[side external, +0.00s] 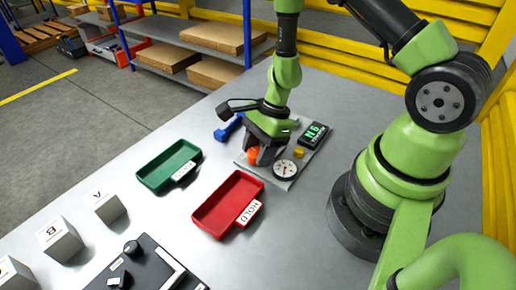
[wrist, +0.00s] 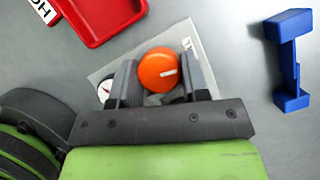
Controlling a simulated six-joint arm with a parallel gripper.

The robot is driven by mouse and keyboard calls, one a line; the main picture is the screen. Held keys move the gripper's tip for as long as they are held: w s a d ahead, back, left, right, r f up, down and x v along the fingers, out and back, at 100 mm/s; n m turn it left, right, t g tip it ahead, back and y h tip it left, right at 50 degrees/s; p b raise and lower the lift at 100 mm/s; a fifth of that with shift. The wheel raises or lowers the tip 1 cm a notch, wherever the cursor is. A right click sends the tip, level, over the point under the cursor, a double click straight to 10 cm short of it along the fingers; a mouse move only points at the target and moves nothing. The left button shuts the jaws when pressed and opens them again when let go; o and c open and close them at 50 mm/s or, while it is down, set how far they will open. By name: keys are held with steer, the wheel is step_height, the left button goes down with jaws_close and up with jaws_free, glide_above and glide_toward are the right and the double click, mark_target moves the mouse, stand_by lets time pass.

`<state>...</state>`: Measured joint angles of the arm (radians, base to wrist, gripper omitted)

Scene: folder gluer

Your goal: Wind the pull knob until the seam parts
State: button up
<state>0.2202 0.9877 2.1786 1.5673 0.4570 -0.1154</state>
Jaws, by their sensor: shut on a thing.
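The round orange knob (wrist: 158,69), with a pale mark on its top, sits between the two fingers of my gripper (wrist: 160,82) in the wrist view. My gripper is shut on it. In the side view the orange knob (side external: 253,155) shows partly below my gripper (side external: 264,153), which points down over a thin grey plate (wrist: 210,66). A white dial gauge (side external: 285,170) is on the plate beside the knob; my finger partly hides it in the wrist view. A dark display (side external: 315,133) with green characters and a small yellow piece (side external: 299,153) are nearby. I cannot make out a seam.
A blue part (side external: 228,128) lies close to the plate. A red tray (side external: 206,220) marked HOLD and a green tray (side external: 150,181) stand in front and to the left. Labelled grey blocks (side external: 60,243) and a black panel (side external: 145,262) are nearer the camera. Bare table lies between.

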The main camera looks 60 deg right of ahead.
steer(key=o, duration=0.6)
steer(key=shift+o, duration=0.2)
steer(key=n+g, duration=0.1)
steer(key=n, duration=0.3)
steer(key=shift+w+g, duration=0.1)
steer(key=shift+g, duration=0.2)
steer(key=shift+w+r+n, duration=0.1)
steer(key=shift+r+n, duration=0.1)
steer(key=shift+n, duration=0.2)
step_height(320, 180, up, 22)
steer(key=s+n+t+h, duration=0.1)
steer(key=s+n+t, duration=0.2)
steer(key=n, duration=0.3)
steer(key=s+a+r+n+t+h, duration=0.1)
steer(key=s+a+r+n+t, duration=0.1)
steer(key=s+r+n, duration=0.3)
steer(key=shift+s+r+t, duration=0.65)
steer(key=shift+s+t, duration=0.25)
steer(key=shift+s, duration=0.2)
